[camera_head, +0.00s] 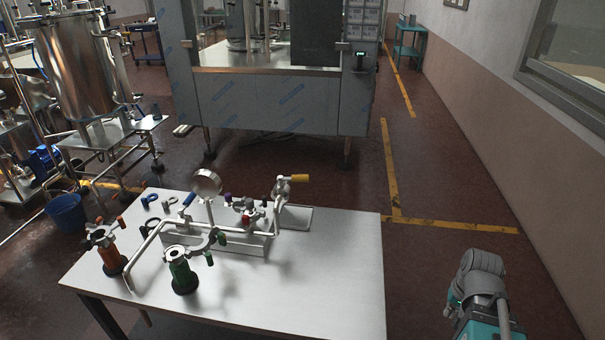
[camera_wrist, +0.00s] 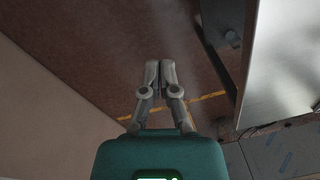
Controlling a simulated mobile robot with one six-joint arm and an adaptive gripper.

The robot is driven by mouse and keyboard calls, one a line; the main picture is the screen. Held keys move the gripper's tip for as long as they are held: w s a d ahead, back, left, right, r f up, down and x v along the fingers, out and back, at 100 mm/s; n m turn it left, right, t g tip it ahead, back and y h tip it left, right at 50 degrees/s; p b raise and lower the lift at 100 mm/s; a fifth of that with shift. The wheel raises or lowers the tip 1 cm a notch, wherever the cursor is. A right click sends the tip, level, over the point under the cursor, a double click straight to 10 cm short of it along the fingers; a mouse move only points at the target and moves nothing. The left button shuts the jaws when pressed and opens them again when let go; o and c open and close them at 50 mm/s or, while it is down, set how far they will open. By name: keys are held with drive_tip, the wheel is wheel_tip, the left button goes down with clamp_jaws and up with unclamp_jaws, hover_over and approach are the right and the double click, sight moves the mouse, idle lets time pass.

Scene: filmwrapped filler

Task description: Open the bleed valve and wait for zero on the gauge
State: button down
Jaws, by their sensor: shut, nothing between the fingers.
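A round gauge (camera_head: 207,184) stands on a pipe assembly on the white table; no reading is legible. The assembly carries a yellow-handled valve (camera_head: 295,178) at its right end, a red-and-purple-knobbed valve (camera_head: 246,204) in the middle and a blue handle (camera_head: 188,199) at the left. I cannot tell which is the bleed valve. My gripper (camera_wrist: 160,66) is shut and empty in the wrist view, its fingertips together above the floor beside the table. In the head view my arm is at the lower right, clear of the table and apart from every valve.
The white table (camera_head: 340,270) also holds a green-bodied fitting (camera_head: 182,272), an orange-bodied fitting (camera_head: 111,258) and loose clamps (camera_head: 150,200). Its edge shows in the wrist view (camera_wrist: 283,65). A large steel machine (camera_head: 270,103) stands behind. Floor right of the table is clear up to the wall.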

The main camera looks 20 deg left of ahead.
drive_tip(key=w+a+r+m+t+y, duration=0.1)
drive_tip(key=w+a+r+m+y, duration=0.2)
drive_tip(key=w+a, duration=0.45)
drive_tip(key=m+t+y+p, duration=0.4)
drive_tip(key=m+y, duration=0.7)
drive_tip(key=m, duration=0.8)
approach(295, 180)
drive_tip(key=w+d+r+b, duration=0.1)
drive_tip(key=w+d, duration=0.1)
drive_tip(key=d, duration=0.3)
drive_tip(key=shift+w+a+t, duration=0.15)
drive_tip(key=shift+a+t, duration=0.05)
drive_tip(key=shift+t, duration=0.2)
drive_tip(key=shift+w+a, duration=0.1)
drive_tip(key=shift+a, duration=0.05)
drive_tip(key=b+x, duration=0.3)
drive_tip(key=x, duration=1)
drive_tip(key=shift+a, duration=0.3)
drive_tip(key=shift+f, duration=0.15)
